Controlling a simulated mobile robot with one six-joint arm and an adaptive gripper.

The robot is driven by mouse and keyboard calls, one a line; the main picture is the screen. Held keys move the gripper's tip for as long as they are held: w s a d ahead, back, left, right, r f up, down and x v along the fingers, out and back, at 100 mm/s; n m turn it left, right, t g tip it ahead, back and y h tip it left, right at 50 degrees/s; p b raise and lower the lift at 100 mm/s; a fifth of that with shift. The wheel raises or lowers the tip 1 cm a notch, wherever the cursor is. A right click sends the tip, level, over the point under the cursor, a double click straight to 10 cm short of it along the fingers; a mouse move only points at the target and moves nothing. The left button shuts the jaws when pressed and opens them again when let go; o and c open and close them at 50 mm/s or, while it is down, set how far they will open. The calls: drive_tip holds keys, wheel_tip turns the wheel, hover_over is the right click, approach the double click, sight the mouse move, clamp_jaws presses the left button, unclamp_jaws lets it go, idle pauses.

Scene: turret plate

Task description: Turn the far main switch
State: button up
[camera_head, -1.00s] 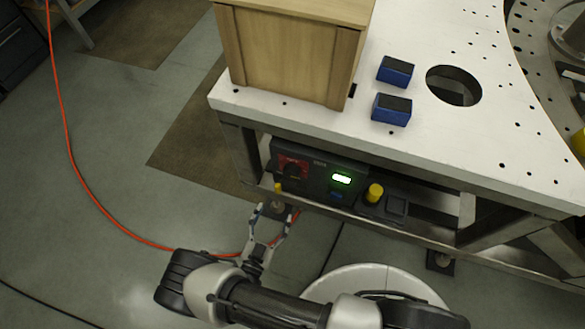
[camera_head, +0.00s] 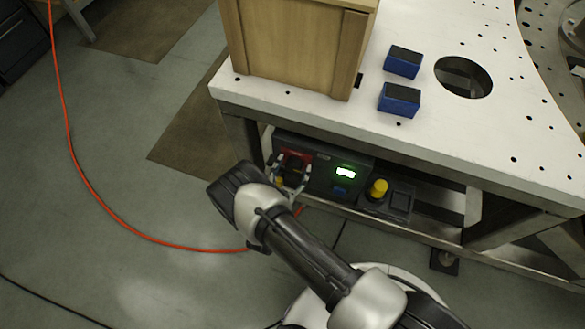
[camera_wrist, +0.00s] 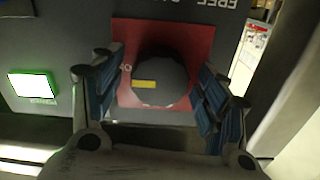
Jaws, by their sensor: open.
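The main switch (camera_wrist: 160,80) is a round dark knob with a yellow mark on a red plate (camera_wrist: 195,35), on the dark control panel under the table. In the head view the red plate (camera_head: 290,156) shows at the panel's left end, and the knob is largely hidden behind my gripper. My gripper (camera_head: 293,172) is open in front of the switch. In the wrist view my gripper (camera_wrist: 160,95) has one blue-padded finger on each side of the knob, with visible space between pads and knob. Whether the fingertips reach past the knob's face, I cannot tell.
The white tabletop (camera_head: 300,107) overhangs the panel. A wooden box (camera_head: 290,45) and two blue blocks (camera_head: 399,99) stand on top. An orange cable (camera_head: 75,165) lies on the floor.

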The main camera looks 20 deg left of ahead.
drive_tip(key=shift+c, duration=0.5)
drive_tip(key=c, duration=1)
drive_tip(key=shift+o, duration=0.2)
drive_tip(key=n, duration=0.4)
drive_tip(key=shift+n, duration=0.4)
drive_tip(key=n, duration=0.4)
drive_tip(key=shift+n, duration=0.3)
drive_tip(key=n, duration=0.4)
drive_tip(key=shift+n, duration=2.3)
